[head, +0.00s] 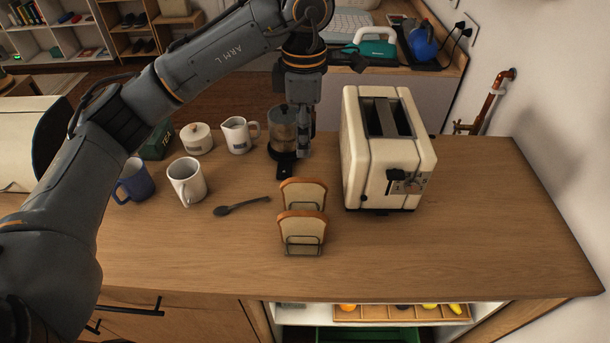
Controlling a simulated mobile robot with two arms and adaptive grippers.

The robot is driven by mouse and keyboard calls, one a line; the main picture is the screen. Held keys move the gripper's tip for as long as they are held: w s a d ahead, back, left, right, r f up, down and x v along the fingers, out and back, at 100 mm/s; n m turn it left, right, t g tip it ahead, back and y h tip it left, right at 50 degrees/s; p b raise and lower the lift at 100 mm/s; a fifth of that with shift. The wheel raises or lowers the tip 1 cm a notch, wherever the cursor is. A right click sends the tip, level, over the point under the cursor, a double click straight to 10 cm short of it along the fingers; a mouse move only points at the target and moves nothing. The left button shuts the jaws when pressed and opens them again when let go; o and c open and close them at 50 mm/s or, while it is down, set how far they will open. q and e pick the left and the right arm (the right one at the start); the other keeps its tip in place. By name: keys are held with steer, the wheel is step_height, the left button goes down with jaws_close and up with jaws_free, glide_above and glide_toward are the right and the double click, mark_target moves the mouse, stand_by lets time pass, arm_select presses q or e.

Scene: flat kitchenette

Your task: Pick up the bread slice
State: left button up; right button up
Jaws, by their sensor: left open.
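Two bread slices stand upright in a small wire holder (303,248) on the wooden counter. The front bread slice (302,226) partly overlaps the rear bread slice (303,190). My left gripper (303,145) points down above the counter, behind the slices in the picture and left of the toaster. It is open, holds nothing I can see, and appears apart from the bread. My right gripper is not in view.
A cream toaster (380,160) stands close right of my left gripper. A glass coffee press (283,130) is just left of the gripper. A white mug (187,182), blue mug (133,181), white jug (237,136) and dark spoon (241,207) lie left. The counter's right side is clear.

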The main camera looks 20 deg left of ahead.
arm_select(q)
steer(key=f, duration=0.2)
steer(key=p, duration=0.2)
glide_above(304, 180)
steer(key=f, duration=0.6)
steer(key=shift+s, duration=0.25)
steer(key=shift+w+f, duration=0.1)
steer(key=shift+f, duration=0.1)
step_height(304, 180, down, 4)
steer(key=shift+w+f+p, duration=0.1)
steer(key=shift+p, duration=1.15)
steer(key=shift+f, duration=0.5)
steer(key=shift+c, duration=0.2)
jaws_close()
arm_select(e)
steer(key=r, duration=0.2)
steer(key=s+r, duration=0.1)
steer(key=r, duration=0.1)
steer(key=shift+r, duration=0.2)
